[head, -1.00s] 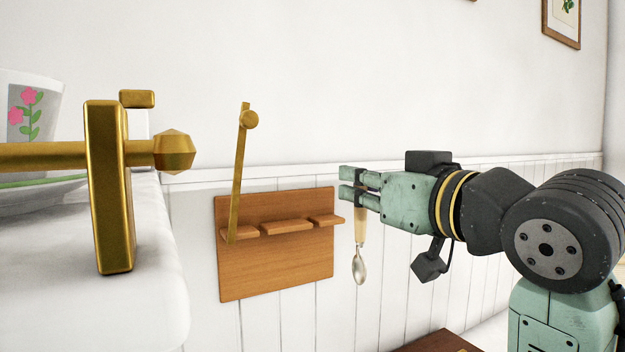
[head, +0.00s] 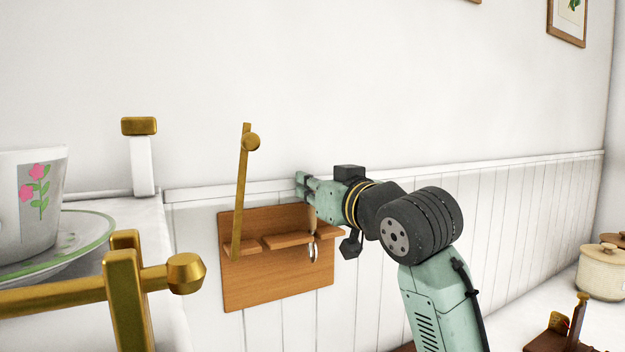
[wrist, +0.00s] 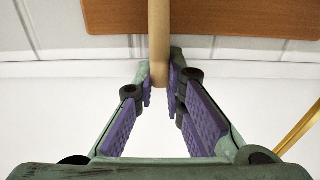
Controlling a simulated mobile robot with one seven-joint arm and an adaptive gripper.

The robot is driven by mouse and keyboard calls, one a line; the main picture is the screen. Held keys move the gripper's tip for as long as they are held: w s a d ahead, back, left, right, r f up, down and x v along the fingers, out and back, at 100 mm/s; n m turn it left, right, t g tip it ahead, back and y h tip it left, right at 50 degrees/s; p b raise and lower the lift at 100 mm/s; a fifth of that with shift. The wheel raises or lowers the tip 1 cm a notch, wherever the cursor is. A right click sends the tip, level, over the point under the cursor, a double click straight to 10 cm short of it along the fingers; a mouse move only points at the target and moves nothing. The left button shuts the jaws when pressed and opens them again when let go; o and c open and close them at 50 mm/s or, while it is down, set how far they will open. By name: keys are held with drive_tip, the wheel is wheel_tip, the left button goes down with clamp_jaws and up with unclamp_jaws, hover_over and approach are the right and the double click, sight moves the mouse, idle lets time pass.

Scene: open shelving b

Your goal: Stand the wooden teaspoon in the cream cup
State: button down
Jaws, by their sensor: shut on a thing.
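The teaspoon (head: 312,218) has a pale wooden handle and a metal bowl, and hangs bowl down from my gripper (head: 301,185). In the head view it shows in front of the right part of the wooden wall rack. In the wrist view its handle (wrist: 158,40) sits between the purple finger pads of my gripper (wrist: 160,85), which is shut on it. A pale cup (head: 18,225) with pink flowers stands upright on a green-rimmed saucer (head: 85,243) at the left edge, partly cut off. I cannot tell whether it is the cream cup.
The wooden rack (head: 275,285) with small ledges is on the panelled wall. A brass rail (head: 50,297) crosses in front of the saucer, and a slanted brass bar (head: 239,195) stands near the rack. Cream lidded pots (head: 602,273) stand at the far right.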

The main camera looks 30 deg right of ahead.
drive_tip(key=c, duration=1.7)
unclamp_jaws()
drive_tip(key=shift+o, duration=0.2)
drive_tip(key=shift+f, duration=0.1)
drive_tip(key=shift+f, duration=0.15)
drive_tip(key=s+b, duration=0.4)
drive_tip(key=s, duration=0.7)
drive_tip(key=shift+a+r+b, duration=0.2)
drive_tip(key=shift+b, duration=0.1)
